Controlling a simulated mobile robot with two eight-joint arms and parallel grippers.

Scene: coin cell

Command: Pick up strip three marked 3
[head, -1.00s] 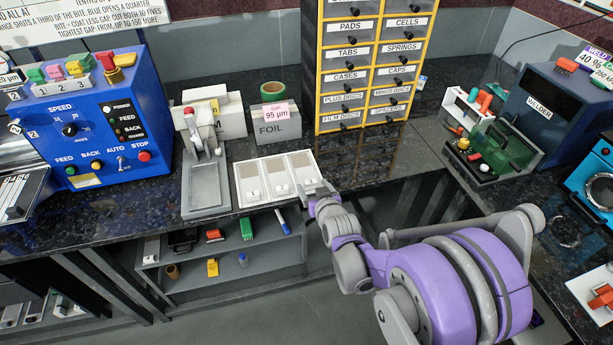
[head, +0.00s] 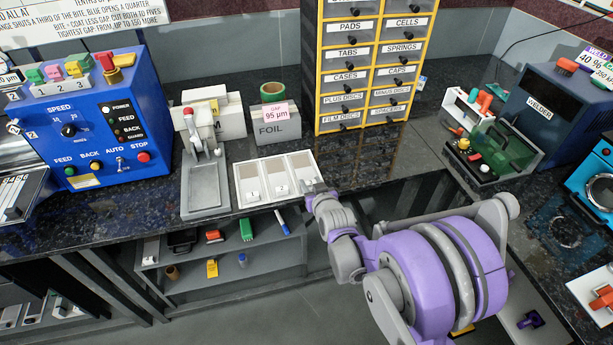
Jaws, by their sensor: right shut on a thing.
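A white tray (head: 237,188) with three side-by-side compartments lies on the dark counter. Small number labels show at the front of the left and middle compartments. Strip three (head: 303,168) is in the right compartment, its front end hidden by my gripper. My right gripper (head: 311,187) is at the front end of that compartment, shut on the strip. The fingertips are small here, and I cannot tell whether the strip is lifted off the tray floor. My left gripper is not in view.
A grey lever press (head: 206,185) stands just left of the tray. A foil box (head: 276,128) and a yellow drawer cabinet (head: 365,65) stand behind it. A blue control machine (head: 85,120) is at left. The counter's front edge runs close below the tray.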

